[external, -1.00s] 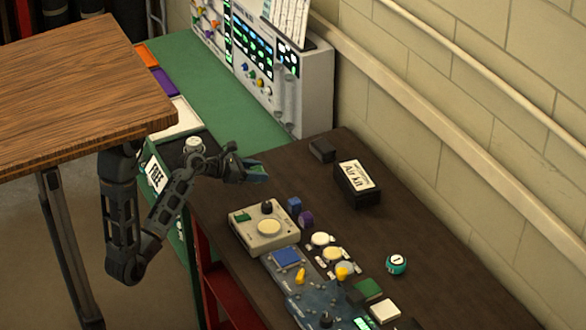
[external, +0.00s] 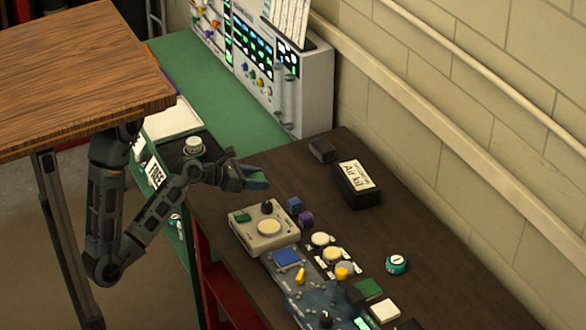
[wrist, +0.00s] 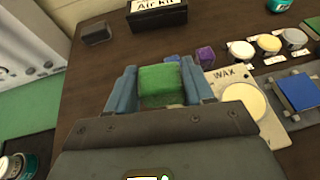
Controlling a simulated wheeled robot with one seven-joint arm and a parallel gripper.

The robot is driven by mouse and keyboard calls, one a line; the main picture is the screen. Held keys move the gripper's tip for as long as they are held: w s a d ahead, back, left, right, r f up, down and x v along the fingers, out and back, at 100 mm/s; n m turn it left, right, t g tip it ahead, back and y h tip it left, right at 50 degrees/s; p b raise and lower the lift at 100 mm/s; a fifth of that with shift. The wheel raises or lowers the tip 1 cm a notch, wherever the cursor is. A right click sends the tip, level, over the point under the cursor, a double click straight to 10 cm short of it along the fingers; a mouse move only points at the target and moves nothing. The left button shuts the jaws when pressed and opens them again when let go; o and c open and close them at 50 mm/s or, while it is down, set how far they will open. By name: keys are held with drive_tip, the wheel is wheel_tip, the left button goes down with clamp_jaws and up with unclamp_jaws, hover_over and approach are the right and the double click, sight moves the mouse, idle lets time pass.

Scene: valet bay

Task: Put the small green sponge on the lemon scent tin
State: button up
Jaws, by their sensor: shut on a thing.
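My gripper (external: 256,178) is shut on a small green sponge (wrist: 160,86), held between its two blue fingers in the wrist view. In the external view the gripper is above the near-left part of the dark bench, behind the pale wax box. A teal tin with a white lid (external: 396,264) stands alone on the bench to the right. It shows partly at the top of the wrist view (wrist: 278,5). Another white-lidded tin (external: 194,146) stands left of the gripper and shows at the wrist view's lower left (wrist: 14,165). I cannot read which tin is lemon scent.
The pale wax box (external: 264,229) has a round disc on top. Small blue and purple blocks (external: 306,219) stand behind it. A black Air kit box (external: 358,184) and a small dark block (external: 322,151) sit farther back. The bench right of the Air kit box is fairly clear.

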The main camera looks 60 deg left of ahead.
drive_tip(key=w+a+f+n+y+b, duration=0.2)
drive_tip(key=a+f+y+b, duration=0.1)
drive_tip(key=a, duration=1.3)
drive_tip(key=n+y+b, duration=0.4)
hover_over(196, 142)
drive_tip(key=shift+g, duration=0.3)
drive_tip(key=f, duration=0.5)
drive_tip(key=shift+d+f, duration=0.2)
drive_tip(key=shift+d, duration=0.1)
drive_tip(key=shift+a+f, duration=0.25)
drive_tip(key=shift+f, duration=1.9)
drive_tip(key=shift+f, duration=0.1)
drive_tip(key=o, duration=1)
drive_tip(key=v, duration=1.2)
